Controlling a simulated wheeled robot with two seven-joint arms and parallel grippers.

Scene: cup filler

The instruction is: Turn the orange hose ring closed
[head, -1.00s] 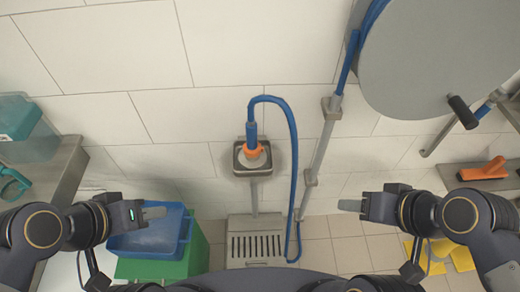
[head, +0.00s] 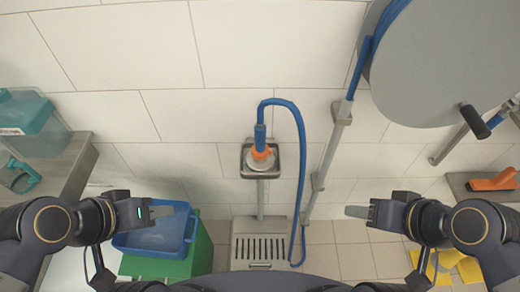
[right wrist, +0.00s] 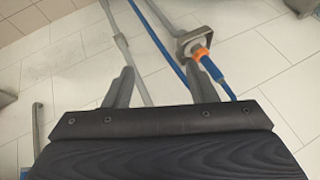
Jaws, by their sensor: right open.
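The orange hose ring (head: 262,152) sits around the lower end of the blue hose nozzle (head: 260,132), at a small square metal holder (head: 246,170) on the wall. The ring also shows in the right wrist view (right wrist: 201,53), just beyond the right-hand finger. My left gripper (head: 172,209) is left of the ring and apart from it, over the blue bin; whether its jaws are open does not show. My right gripper (head: 357,211) is right of the ring, apart from it. In the right wrist view its fingers (right wrist: 162,85) are spread with nothing between them.
The blue hose (head: 301,150) loops down beside a slanted metal pipe (head: 329,150). A large grey hose reel (head: 435,65) is at upper right. A blue bin (head: 190,238) stands at left, and a floor drain (head: 238,225) is below the ring.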

